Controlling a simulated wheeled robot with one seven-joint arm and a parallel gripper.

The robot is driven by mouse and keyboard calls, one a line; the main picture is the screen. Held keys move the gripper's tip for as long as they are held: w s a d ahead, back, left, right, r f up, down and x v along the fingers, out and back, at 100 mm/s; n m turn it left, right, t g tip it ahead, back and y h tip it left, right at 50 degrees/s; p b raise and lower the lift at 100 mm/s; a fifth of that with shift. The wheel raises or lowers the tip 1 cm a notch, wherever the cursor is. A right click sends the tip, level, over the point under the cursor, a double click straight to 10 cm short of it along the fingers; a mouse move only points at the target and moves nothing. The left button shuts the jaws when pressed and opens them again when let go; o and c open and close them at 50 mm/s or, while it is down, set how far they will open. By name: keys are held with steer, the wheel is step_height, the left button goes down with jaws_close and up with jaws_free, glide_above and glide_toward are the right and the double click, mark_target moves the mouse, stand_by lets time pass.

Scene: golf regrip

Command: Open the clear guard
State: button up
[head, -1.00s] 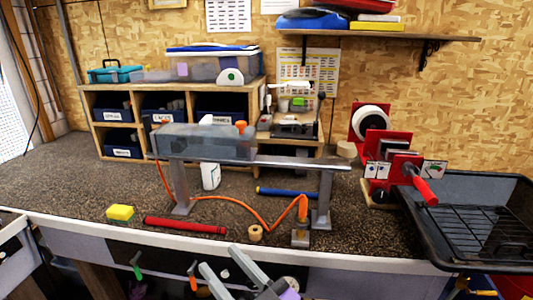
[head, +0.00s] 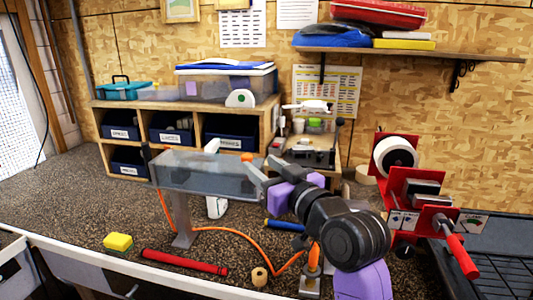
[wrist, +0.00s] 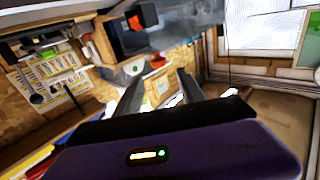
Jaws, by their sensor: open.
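The clear guard (head: 205,175) is a see-through grey box lying closed along the left part of the metal rail stand (head: 181,220). An orange knob (head: 247,157) sits at its right end; an orange piece also shows in the wrist view (wrist: 143,15). My gripper (head: 257,172) is at the right end of the guard, its fingers pointing left toward it. In the wrist view my gripper (wrist: 160,80) has its two fingers apart with nothing between them, and the guard (wrist: 185,35) is just beyond them. I cannot tell whether a finger touches the guard. My arm hides the rail's right part.
A red grip (head: 185,262), a yellow sponge (head: 118,242) and a tape roll (head: 260,276) lie along the bench front. A blue grip (head: 284,225) lies behind the orange hose. A red machine (head: 410,190) stands at right. Cubbies (head: 175,130) stand behind the guard.

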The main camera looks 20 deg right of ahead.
mark_target(250, 158)
steer(key=shift+w+f, duration=0.25)
steer(key=shift+w, duration=0.2)
steer(key=w, duration=0.2)
steer(key=w+p, duration=0.1)
steer(key=w, duration=0.1)
steer(key=w+a, duration=0.1)
steer(key=w, duration=0.1)
steer(key=shift+w+p, duration=0.35)
steer(key=shift+w, duration=0.05)
jaws_close()
stand_by(0.8)
